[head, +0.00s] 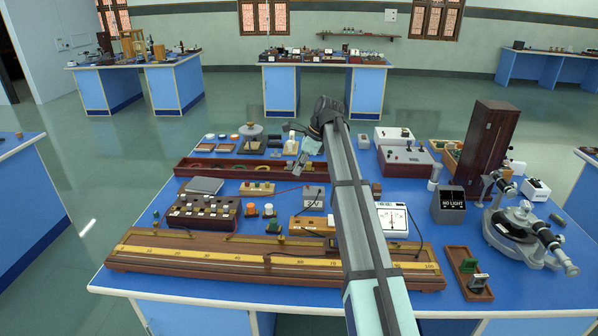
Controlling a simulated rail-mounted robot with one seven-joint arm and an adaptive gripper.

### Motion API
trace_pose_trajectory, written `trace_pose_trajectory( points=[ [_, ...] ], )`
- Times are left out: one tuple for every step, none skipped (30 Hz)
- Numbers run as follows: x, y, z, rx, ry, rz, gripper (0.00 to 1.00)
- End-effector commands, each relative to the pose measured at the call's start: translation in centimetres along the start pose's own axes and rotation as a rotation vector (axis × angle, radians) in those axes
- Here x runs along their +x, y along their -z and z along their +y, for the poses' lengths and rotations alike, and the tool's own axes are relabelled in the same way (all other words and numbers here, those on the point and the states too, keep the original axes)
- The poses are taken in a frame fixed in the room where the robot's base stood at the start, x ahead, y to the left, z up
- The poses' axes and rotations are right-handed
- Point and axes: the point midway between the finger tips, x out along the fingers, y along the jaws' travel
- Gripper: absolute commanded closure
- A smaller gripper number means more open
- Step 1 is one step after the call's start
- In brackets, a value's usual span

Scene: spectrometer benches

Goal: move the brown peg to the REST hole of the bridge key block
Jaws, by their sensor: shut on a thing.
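My gripper (301,172) hangs below my arm's bent end, over the long dark-red tray in the middle of the bench. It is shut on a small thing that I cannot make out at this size. The brown peg cannot be told apart in this view. A dark wooden block with several pale-topped plugs (190,214) stands at the left. A light wooden block with small knobs (257,189) lies behind it to the right. I cannot read any REST label, so I cannot tell which block is the bridge key block.
A long wooden metre bridge (190,259) runs along the bench front. My arm hides part of the bench's middle. A spectrometer (520,236), a NO LIGHT box (449,206) and a tall wooden case (488,142) stand at the right.

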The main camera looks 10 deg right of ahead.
Motion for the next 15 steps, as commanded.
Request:
trace_pose_trajectory(
  points=[
    [-0.4, -0.2, 0.0, 0.0, 0.0, 0.0, 1.0],
    [-0.5, -0.2, 0.0, 0.0, 0.0, 0.0, 1.0],
    [-0.7, -0.3, 0.0, 0.0, 0.0, 0.0, 1.0],
    [-0.8, -0.3, 0.0, 0.0, 0.0, 0.0, 1.0],
    [-0.9, -0.4, 0.0, 0.0, 0.0, 0.0, 1.0],
    [-1.0, -0.5, 0.0, 0.0, 0.0, 0.0, 1.0],
    [-1.1, -0.5, 0.0, 0.0, 0.0, 0.0, 1.0],
    [-1.2, -0.6, 0.0, 0.0, 0.0, 0.0, 1.0],
    [-1.4, -0.6, 0.0, 0.0, 0.0, 0.0, 1.0],
    [-1.5, -0.7, 0.0, 0.0, 0.0, 0.0, 1.0],
    [-1.6, -0.7, 0.0, 0.0, 0.0, 0.0, 1.0],
    [-1.7, -0.8, 0.0, 0.0, 0.0, 0.0, 1.0],
    [-1.8, -0.8, 0.0, 0.0, 0.0, 0.0, 1.0],
    [-1.9, -0.9, 0.0, 0.0, 0.0, 0.0, 1.0],
    [-2.0, -0.9, 0.0, 0.0, 0.0, 0.0, 1.0]
  ],
)
